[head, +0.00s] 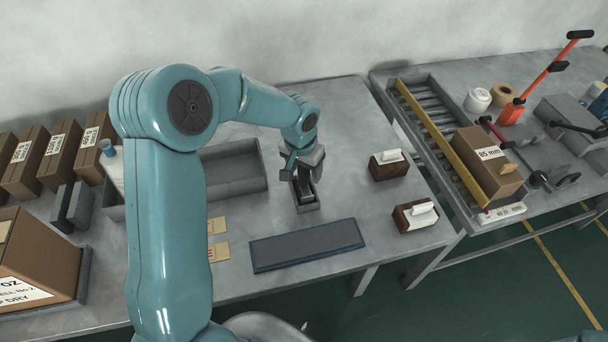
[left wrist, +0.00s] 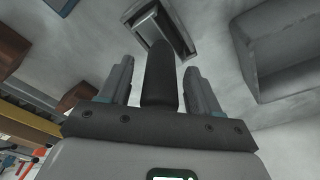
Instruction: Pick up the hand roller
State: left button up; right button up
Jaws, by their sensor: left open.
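The hand roller shows in the left wrist view as a dark handle (left wrist: 160,80) standing up from a small grey holder (left wrist: 178,18). In the head view the holder (head: 308,207) stands on the table behind the dark mat, and my gripper hides most of the roller. My left gripper (head: 301,176) is above the holder, pointing down. In the left wrist view its two fingers (left wrist: 158,76) are open, one on each side of the handle. A gap shows on both sides, so the fingers do not appear to touch it. My right gripper is in neither view.
A blue-edged dark mat (head: 306,246) lies in front of the holder. Two brown blocks with white tops (head: 388,170) (head: 402,217) stand to the right. An empty grey tray (head: 245,184) is at left, near paper cards (head: 218,252). A roller conveyor (head: 432,128) carries a box (head: 480,170).

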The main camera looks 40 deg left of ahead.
pick_arm(q)
jog(key=shift+s, duration=0.2)
jog(key=shift+c, duration=0.6)
jog(key=shift+w, duration=0.15)
grip_shut()
jog(key=shift+r, duration=0.15)
notch_tip(320, 180, up, 20)
